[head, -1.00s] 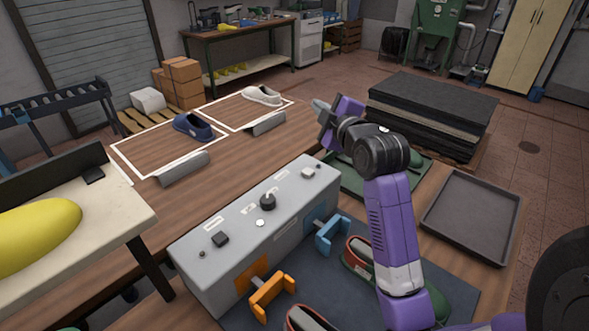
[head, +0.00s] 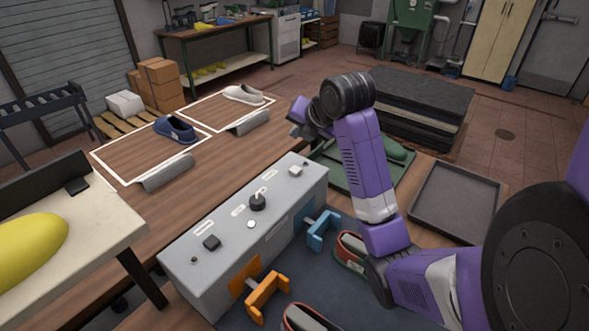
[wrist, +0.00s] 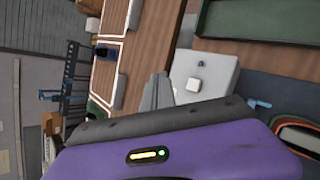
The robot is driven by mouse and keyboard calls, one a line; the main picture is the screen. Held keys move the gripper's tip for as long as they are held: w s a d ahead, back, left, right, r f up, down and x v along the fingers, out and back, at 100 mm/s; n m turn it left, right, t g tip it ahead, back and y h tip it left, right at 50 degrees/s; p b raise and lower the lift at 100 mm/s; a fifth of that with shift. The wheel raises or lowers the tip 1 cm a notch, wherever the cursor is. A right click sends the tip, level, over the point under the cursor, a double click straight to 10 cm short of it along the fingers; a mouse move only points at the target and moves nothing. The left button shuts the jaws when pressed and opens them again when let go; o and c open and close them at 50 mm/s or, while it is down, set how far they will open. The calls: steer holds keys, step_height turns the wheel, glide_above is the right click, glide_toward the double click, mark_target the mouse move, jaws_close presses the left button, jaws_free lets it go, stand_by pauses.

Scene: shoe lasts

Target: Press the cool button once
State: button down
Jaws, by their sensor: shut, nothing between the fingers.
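The grey control box (head: 245,235) stands on the bench. The labels are too small to read, so I cannot tell which button is cool. My gripper (head: 298,115) is beyond the box's right end in the head view, partly hidden by my wrist.
An orange clamp (head: 266,292) and a blue clamp (head: 318,231) sit at the box's front. A green tray (head: 345,172) lies near my arm, with an empty dark tray (head: 455,205) to the right. Blue (head: 175,129) and white (head: 244,95) shoes lie on the bench behind.

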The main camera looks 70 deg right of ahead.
mark_target(297, 171)
step_height(297, 171, down, 9)
steer(key=b, duration=0.6)
steer(key=shift+r+b, duration=0.1)
steer(key=shift+b, duration=0.3)
stand_by(1.8)
steer(key=shift+f+b, duration=0.35)
steer(key=shift+f, duration=0.1)
steer(key=shift+f+b, duration=0.4)
steer(key=shift+f, duration=0.1)
stand_by(0.7)
stand_by(0.3)
steer(key=shift+r+p, duration=0.75)
steer(key=shift+r, duration=0.2)
steer(key=shift+r+p, duration=2)
steer(key=shift+r, duration=0.55)
